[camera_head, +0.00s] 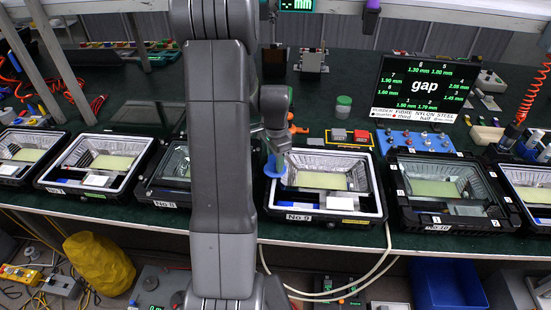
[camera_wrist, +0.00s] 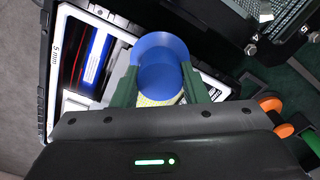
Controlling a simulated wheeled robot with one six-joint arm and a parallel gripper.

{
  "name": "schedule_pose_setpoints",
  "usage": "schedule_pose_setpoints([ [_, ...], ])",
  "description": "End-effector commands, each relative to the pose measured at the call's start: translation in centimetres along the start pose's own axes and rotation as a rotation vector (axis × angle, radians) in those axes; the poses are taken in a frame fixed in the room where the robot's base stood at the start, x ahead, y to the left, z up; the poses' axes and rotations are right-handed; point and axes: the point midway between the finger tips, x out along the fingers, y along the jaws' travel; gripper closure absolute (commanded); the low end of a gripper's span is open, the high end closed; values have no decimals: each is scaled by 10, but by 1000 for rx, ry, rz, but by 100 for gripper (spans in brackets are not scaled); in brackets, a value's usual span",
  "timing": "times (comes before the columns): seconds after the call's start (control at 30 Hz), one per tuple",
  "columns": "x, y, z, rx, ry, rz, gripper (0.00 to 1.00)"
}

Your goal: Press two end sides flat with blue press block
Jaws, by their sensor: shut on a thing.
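The blue press block (camera_head: 274,167) is round, and my gripper (camera_head: 272,150) is shut on it in the head view. It is over the left side of housing No 9 (camera_head: 296,213), which has a light rim and a yellowish panel (camera_head: 320,180) inside. In the wrist view the blue press block (camera_wrist: 160,68) sits between the green fingers of my gripper (camera_wrist: 160,90). Part of the housing (camera_wrist: 62,60) lies beneath and to the left. I cannot tell whether the block touches the rim.
Housing No 10 (camera_head: 492,210) stands to the right, and housing No 8 (camera_head: 150,193) to the left. A gap display (camera_head: 425,87) and a blue plate with knobs (camera_head: 414,141) are behind. A green-lidded jar (camera_head: 343,106) stands at the back.

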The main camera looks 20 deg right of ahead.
Motion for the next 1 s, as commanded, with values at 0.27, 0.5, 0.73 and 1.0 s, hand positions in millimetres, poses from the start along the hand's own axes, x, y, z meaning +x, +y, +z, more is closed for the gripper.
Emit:
schedule_pose_setpoints([
  [0.27,5,0,0,0,0,0,87],
  [0.5,8,0,0,0,0,0,87],
  [0.73,9,0,0,0,0,1,87],
  [1.0,8,0,0,0,-1,1,87],
])
